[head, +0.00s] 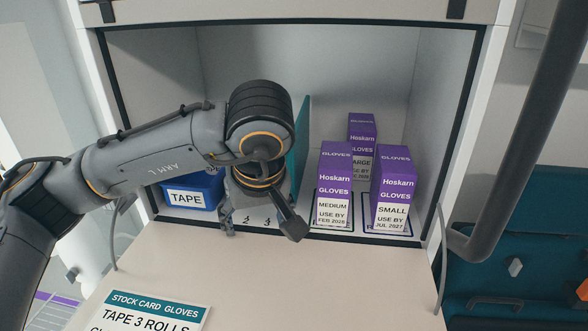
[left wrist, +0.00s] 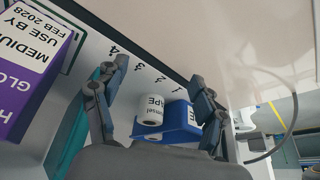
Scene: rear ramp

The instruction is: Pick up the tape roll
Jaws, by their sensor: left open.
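The tape roll (left wrist: 151,108) is a white roll with dark lettering, seen in the left wrist view between my open fingers. It is right beside the blue bin (left wrist: 182,122); whether part of it is over the bin's edge I cannot tell. In the head view the bin (head: 193,192), labelled TAPE, stands at the left of the shelf, and my arm hides the roll. My left gripper (head: 262,228) points down at the shelf, open and empty; its fingers also show in the left wrist view (left wrist: 160,78). My right gripper is in neither view.
A teal divider (head: 301,150) stands close to the right of my left gripper. Purple glove boxes (head: 334,180) stand beyond it. Numbers mark the shelf's front strip. The pale worktop (head: 290,280) in front is mostly clear, with a stock card (head: 150,312) at the left.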

